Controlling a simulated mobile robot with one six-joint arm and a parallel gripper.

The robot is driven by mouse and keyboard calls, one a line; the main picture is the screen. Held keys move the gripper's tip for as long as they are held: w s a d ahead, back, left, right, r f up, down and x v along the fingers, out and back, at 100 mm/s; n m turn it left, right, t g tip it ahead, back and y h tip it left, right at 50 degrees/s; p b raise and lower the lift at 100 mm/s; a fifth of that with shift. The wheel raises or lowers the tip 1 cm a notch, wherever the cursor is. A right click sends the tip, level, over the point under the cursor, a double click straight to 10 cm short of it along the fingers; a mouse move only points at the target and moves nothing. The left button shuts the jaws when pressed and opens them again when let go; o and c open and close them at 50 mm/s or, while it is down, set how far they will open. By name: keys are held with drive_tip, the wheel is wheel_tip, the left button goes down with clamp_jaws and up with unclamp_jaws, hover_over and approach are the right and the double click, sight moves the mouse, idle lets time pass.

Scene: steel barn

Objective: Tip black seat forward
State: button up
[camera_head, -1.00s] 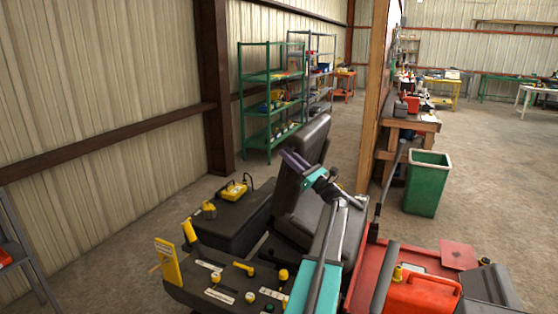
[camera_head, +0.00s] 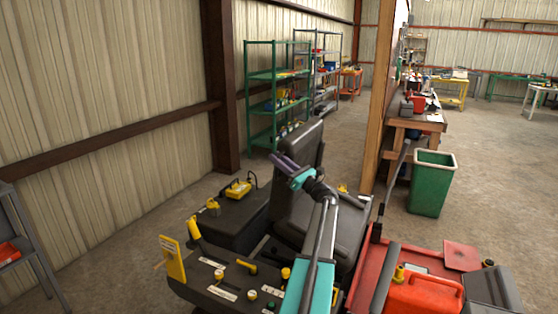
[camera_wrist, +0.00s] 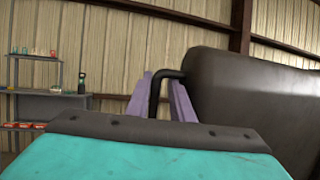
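The black seat has an upright backrest (camera_head: 305,160) and a cushion (camera_head: 335,235) and stands on a machine in the head view. In the wrist view the backrest (camera_wrist: 255,105) fills the right side. A thin black bent bar (camera_wrist: 155,92) sticks out from its left edge and turns down. My gripper (camera_head: 284,162) is at the backrest's left edge. In the wrist view its two purple fingers (camera_wrist: 162,95) stand apart, with the bar between them. I see a gap beside the bar; contact is unclear. The bar's lower end is hidden behind my wrist.
A black control panel (camera_head: 225,282) with yellow levers is in front of the seat. A black box (camera_head: 229,218) with yellow items is left of it. A red deck with a red can (camera_head: 423,293) lies to the right. A wooden post (camera_head: 382,100) and green bin (camera_head: 431,183) stand behind.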

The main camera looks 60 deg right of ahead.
drive_tip(key=shift+s, duration=0.25)
drive_tip(key=b+v, duration=0.2)
drive_tip(key=v, duration=1.3)
drive_tip(key=shift+s+a+r, duration=0.15)
drive_tip(key=shift+s+r, duration=0.15)
drive_tip(key=shift+s, duration=0.05)
idle(1.6)
idle(0.7)
